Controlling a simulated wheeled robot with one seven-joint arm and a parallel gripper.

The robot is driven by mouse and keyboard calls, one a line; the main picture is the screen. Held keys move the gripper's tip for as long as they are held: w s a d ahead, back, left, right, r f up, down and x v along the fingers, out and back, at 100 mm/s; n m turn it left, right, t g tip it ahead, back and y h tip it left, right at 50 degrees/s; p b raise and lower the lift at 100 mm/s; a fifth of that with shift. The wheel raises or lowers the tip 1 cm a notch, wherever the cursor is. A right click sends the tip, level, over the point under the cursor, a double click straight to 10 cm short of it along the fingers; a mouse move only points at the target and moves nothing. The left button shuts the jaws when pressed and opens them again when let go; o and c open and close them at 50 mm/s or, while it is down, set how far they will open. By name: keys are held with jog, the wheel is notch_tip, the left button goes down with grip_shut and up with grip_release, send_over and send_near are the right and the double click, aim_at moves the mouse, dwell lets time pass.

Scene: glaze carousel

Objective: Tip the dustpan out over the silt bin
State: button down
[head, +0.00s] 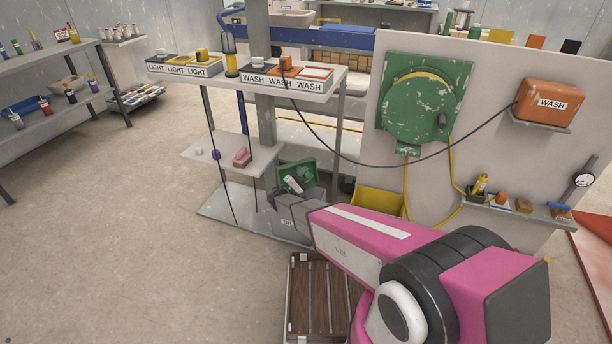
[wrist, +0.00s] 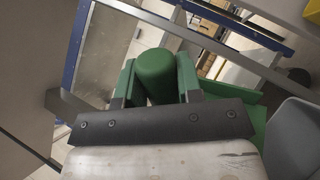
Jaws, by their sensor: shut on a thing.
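My gripper (wrist: 156,88) is shut on the green handle (wrist: 160,68) of the dustpan in the wrist view. The green dustpan (head: 308,168) shows in the head view just beyond the end of my arm, with its pan tilted up. Part of its green pan also shows at the right in the wrist view. A grey bin (head: 286,212), which looks like the silt bin, stands below and in front of the dustpan, partly hidden by my arm. A grey rounded wall (wrist: 296,140) shows at the right in the wrist view. Whether the pan holds anything is hidden.
A stand with labelled trays (head: 297,92) rises behind the dustpan, with a lower shelf (head: 215,155) at its left. A panel with a green round unit (head: 420,100) and a yellow bin (head: 378,203) is at the right. The floor at the left is clear.

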dwell(0.5)
jog(key=shift+w+a+r+n+t+y, duration=0.2)
jog(key=shift+w+r+n+t+y, duration=0.2)
jog(key=shift+n, duration=0.4)
jog(key=shift+w+a+r+n+t+y, duration=0.25)
jog(key=shift+w+r+n, duration=0.2)
jog(key=shift+n, duration=0.35)
jog(key=w+n+y, duration=0.1)
jog(key=n, duration=0.1)
jog(key=w+a+r+n+y, duration=0.1)
jog(key=w+n, duration=0.1)
jog(key=w+a+r+n+t+y, duration=0.1)
jog(key=w+n, duration=0.1)
jog(key=n, duration=0.1)
jog(key=shift+a+y, duration=0.1)
jog(key=shift+y, duration=0.15)
jog(key=w+n, duration=0.1)
jog(key=w+a+n+y, duration=0.1)
jog(key=w+n+y, duration=0.1)
jog(key=n, duration=0.1)
jog(key=shift+w+a+f, duration=0.25)
jog(key=shift+w+a, duration=0.1)
jog(key=shift+a, duration=0.05)
jog(key=shift+w+a+f+n+g+y, duration=0.15)
jog(key=shift+w+a+n+g+y, duration=0.15)
jog(key=shift+w+n, duration=0.4)
jog(key=shift+w+a+f+n+g+y, duration=0.2)
jog(key=shift+w+a+n+g, duration=0.15)
jog(key=shift+w+n, duration=0.35)
